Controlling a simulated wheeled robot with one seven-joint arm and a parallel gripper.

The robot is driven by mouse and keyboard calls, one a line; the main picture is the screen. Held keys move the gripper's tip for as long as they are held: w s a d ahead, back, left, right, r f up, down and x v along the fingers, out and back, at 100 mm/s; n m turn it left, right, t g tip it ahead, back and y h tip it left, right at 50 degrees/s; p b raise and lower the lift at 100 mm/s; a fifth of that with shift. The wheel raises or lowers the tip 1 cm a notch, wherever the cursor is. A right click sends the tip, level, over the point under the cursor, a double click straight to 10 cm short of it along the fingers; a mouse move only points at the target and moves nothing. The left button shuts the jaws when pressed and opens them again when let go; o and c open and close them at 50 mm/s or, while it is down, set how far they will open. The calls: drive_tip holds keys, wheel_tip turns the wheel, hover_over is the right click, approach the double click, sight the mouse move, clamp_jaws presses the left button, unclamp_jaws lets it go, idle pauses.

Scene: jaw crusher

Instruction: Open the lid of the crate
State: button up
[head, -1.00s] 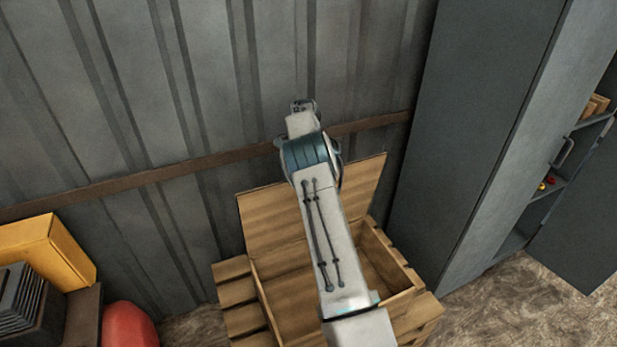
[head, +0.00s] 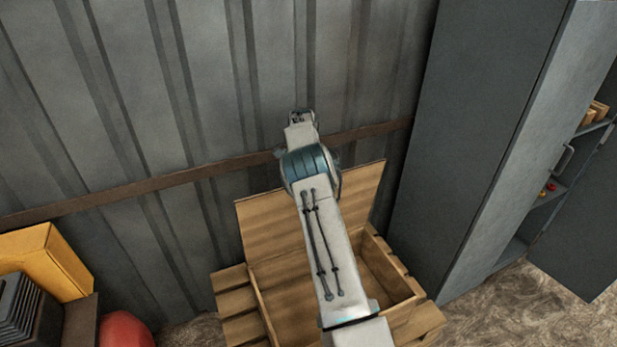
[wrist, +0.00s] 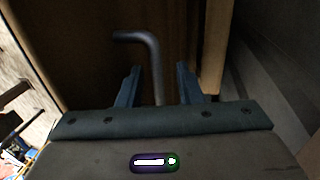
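The wooden crate (head: 262,307) stands on a pallet in the lower middle of the head view. Its lid (head: 268,222) is raised steeply at the back, near the wall, and the crate's inside shows. My arm crosses in front of the crate and lid, hiding part of both. In the wrist view my gripper (wrist: 158,72) has its two fingers apart. A grey bent rod, seemingly a handle (wrist: 152,50), stands between them, with gaps visible on both sides. Brown wood lies behind it. In the head view the fingers cannot be made out.
A corrugated metal wall (head: 120,110) with a brown rail is behind the crate. A tall grey cabinet (head: 465,130) with an open door stands close on the right. A yellow box (head: 45,262) and a red object (head: 126,331) are at the lower left.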

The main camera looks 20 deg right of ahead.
drive_tip(key=p+v, duration=0.5)
drive_tip(key=v, duration=0.6)
drive_tip(key=shift+r+p, duration=0.35)
drive_tip(key=shift+p, duration=0.05)
drive_tip(key=shift+w, duration=0.1)
